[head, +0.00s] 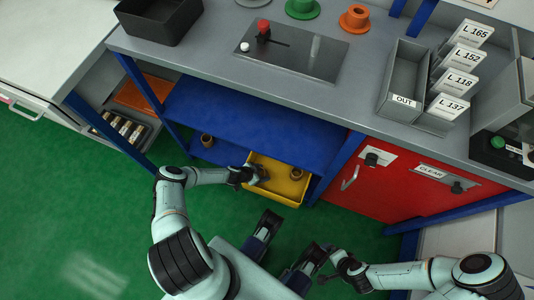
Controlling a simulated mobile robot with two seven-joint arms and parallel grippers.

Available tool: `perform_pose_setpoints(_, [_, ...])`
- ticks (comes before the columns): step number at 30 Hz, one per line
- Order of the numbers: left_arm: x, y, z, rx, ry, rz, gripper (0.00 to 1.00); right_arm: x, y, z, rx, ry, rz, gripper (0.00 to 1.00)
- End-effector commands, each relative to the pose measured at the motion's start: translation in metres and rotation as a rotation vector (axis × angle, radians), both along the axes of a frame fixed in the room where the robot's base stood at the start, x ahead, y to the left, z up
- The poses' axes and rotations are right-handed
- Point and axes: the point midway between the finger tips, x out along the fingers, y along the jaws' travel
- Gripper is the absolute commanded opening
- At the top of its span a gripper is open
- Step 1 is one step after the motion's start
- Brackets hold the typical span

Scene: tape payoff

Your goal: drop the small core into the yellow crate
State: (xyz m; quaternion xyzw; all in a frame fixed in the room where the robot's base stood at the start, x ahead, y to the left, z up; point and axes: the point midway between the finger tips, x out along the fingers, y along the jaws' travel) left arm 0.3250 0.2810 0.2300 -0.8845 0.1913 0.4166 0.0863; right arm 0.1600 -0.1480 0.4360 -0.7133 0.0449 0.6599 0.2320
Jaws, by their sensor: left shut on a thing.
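The yellow crate (276,191) is on the lower blue shelf, at the front edge of the workbench's open bay. My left gripper (262,173) is at the crate's left side, over its rim. It is shut on a small dark thing, likely the small core, mostly hidden by the fingers. A brown core (297,174) is inside the crate at the right. Another brown core (207,140) stands on the blue shelf to the left, apart from the crate. My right gripper (324,277) is low in the picture, away from the crate; its jaws are not clear.
A red cabinet (400,190) stands right of the bay, beside a blue post. The grey bench top above carries a black bin (160,17), green (303,8) and orange (356,18) spools and an OUT tray (402,80). Green floor is clear at left.

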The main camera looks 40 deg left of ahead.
Motion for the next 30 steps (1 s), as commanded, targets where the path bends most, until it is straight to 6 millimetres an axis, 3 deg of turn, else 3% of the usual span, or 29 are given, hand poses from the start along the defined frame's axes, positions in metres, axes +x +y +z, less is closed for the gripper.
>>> perform_pose_setpoints(9, [0.006,-0.003,-0.024,0.000,0.002,-0.002,0.36,0.026,-0.013,-0.022,-0.033,-0.067,-0.028,0.95])
perform_pose_setpoints(13, [0.016,-0.006,-0.011,0.052,0.090,-0.012,0.36,0.012,-0.006,-0.005,-0.015,-0.034,-0.014,0.95])
perform_pose_setpoints(17, [0.019,-0.008,-0.014,0.084,0.166,-0.012,0.36,0.017,-0.008,-0.012,-0.021,-0.045,-0.018,0.95])
perform_pose_setpoints(24, [0.024,-0.010,-0.019,0.134,0.277,-0.004,0.36,0.044,-0.022,-0.034,-0.057,-0.113,-0.047,0.95])
perform_pose_setpoints(27, [0.021,-0.009,-0.039,0.126,0.277,0.001,0.36,0.039,-0.028,-0.052,-0.066,-0.092,-0.056,0.95])
perform_pose_setpoints(30, [0.022,-0.010,-0.044,0.126,0.274,0.000,0.36,0.038,-0.031,-0.057,-0.071,-0.086,-0.060,0.95])
